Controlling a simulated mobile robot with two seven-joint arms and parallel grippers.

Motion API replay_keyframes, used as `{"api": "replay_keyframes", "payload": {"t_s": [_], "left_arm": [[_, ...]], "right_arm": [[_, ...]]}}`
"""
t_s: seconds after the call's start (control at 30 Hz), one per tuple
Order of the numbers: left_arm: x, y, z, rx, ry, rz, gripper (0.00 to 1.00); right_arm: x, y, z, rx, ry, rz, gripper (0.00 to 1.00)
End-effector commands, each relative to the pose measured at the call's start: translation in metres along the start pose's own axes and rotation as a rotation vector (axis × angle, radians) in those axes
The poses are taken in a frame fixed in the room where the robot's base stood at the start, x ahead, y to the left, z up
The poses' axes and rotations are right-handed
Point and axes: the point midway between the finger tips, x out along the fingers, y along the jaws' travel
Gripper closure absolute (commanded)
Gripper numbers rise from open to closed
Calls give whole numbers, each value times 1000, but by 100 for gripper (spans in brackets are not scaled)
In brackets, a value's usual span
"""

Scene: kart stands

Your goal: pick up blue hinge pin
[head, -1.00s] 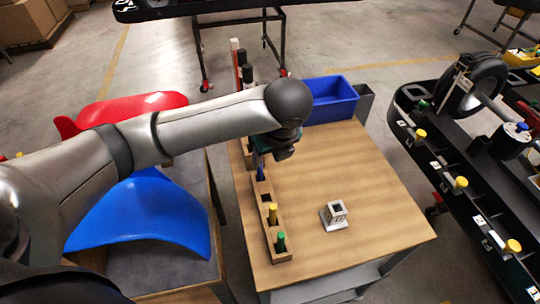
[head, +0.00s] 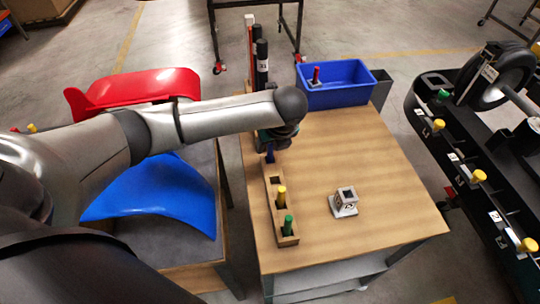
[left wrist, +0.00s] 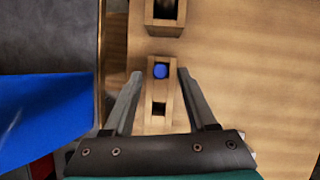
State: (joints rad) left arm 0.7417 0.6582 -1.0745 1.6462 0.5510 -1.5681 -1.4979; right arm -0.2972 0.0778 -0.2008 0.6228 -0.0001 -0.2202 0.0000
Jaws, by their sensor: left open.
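The blue hinge pin (head: 270,156) stands upright in a slot of the narrow wooden rack (head: 272,203) on the table. In the left wrist view, the round blue top of the pin (left wrist: 160,71) shows in its slot. My left gripper (head: 274,148) is above the rack, right by the pin, and partly hides it in the head view. In the left wrist view, the fingers of the left gripper (left wrist: 160,74) are open, one on each side of the rack, with the pin between their tips and nothing gripped. My right gripper is not in view.
A yellow pin (head: 281,197) and a green pin (head: 288,224) stand nearer in the rack. A small grey block (head: 344,203) sits to its right. A blue bin (head: 335,95) holding a red pin (head: 316,75) is at the back. Table between is clear.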

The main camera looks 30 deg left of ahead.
Motion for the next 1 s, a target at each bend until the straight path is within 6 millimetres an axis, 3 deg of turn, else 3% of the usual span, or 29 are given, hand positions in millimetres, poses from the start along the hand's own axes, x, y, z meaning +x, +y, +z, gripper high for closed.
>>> {"api": "replay_keyframes", "payload": {"t_s": [0.2, 0.53, 1.0], "left_arm": [[29, -1, 0, 1, 0, 1, 43], [34, -1, 1, 2, -1, -1, 44], [33, -1, 1, 1, 0, -1, 97]], "right_arm": [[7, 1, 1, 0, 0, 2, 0], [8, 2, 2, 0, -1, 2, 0], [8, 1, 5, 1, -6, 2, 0]]}}
